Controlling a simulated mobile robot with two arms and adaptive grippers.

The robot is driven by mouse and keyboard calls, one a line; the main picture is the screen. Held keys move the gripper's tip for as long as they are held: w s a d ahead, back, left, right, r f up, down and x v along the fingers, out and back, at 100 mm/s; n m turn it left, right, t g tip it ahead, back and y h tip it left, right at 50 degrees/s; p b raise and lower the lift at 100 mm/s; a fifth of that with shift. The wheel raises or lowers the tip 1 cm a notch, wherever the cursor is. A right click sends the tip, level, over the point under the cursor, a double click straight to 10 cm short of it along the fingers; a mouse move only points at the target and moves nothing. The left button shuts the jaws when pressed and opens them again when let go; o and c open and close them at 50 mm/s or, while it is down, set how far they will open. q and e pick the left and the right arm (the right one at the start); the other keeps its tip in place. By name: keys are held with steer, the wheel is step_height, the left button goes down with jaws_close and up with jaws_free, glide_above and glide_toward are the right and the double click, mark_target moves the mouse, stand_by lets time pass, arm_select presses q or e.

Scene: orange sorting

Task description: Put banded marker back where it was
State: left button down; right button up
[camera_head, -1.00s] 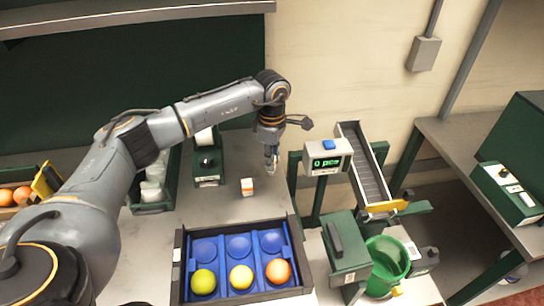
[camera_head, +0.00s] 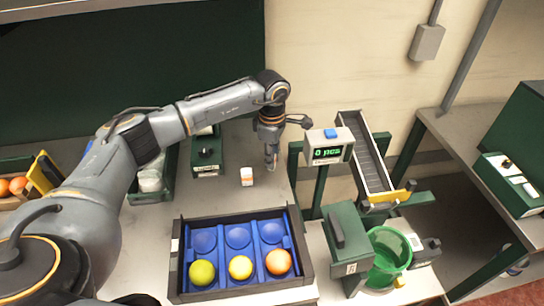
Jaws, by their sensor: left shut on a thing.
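My left gripper (camera_head: 271,162) points down over the worktable (camera_head: 225,190), near its right edge. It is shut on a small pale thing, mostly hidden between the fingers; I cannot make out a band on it. My right gripper is not in view.
A black-rimmed tray (camera_head: 177,262) with blue cups holds a row of fruit at the front. A scale display (camera_head: 327,150) and a sloped chute (camera_head: 367,160) stand at right, above a green bucket (camera_head: 405,260). Green bins stand behind my left arm.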

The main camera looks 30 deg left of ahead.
arm_select(q)
steer(key=shift+f+b, duration=0.5)
steer(key=shift+f, duration=0.1)
stand_by(0.3)
steer(key=c, duration=0.8)
jaws_free()
steer(key=shift+o, duration=0.2)
steer(key=shift+r, duration=0.1)
steer(key=shift+r+p, duration=2.25)
steer(key=shift+r, duration=1.7)
